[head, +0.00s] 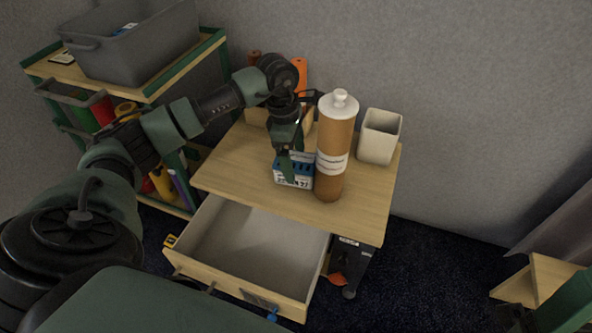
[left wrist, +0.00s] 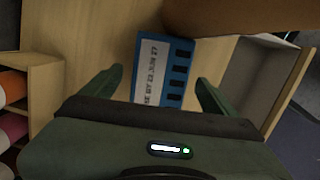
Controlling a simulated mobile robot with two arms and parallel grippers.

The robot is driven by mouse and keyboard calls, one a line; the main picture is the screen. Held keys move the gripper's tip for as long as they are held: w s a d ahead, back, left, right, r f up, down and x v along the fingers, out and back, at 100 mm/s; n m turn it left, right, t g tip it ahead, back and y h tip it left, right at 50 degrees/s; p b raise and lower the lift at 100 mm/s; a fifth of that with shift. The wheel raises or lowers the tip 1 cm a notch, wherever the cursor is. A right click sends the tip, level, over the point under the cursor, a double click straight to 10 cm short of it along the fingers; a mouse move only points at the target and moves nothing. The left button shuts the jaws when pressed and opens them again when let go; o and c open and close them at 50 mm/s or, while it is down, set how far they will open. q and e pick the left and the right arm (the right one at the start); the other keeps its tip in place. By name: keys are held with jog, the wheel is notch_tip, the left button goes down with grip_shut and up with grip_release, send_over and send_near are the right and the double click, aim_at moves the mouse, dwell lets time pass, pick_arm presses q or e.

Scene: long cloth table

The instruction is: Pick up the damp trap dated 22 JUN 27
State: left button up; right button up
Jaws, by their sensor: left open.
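The damp trap (head: 300,182) is a small blue and white box on the wooden table top, close beside a tall brown cylinder (head: 335,150). In the left wrist view the damp trap (left wrist: 165,72) shows a blue slotted side and a white label that seems to read "USE BY 22 JUN 27", its start cut off. My left gripper (head: 288,163) points down over the trap and partly hides it in the head view. In the left wrist view the left gripper (left wrist: 160,77) is open, one finger on each side of the trap, with gaps. My right gripper is not in view.
The brown cylinder has a white cap and stands just right of the trap. A cream cup (head: 380,136) stands at the back right, and a wooden holder with orange items behind my gripper. An open, empty-looking drawer (head: 250,243) juts out in front. A shelf cart (head: 150,90) stands left.

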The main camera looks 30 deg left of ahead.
pick_arm(q)
jog(key=f, duration=0.3)
jog(key=shift+w+d+b, duration=0.1)
jog(key=shift+d+b, duration=0.1)
jog(key=shift+b, duration=0.15)
jog(key=shift+r, duration=0.15)
jog(key=c, duration=1.7)
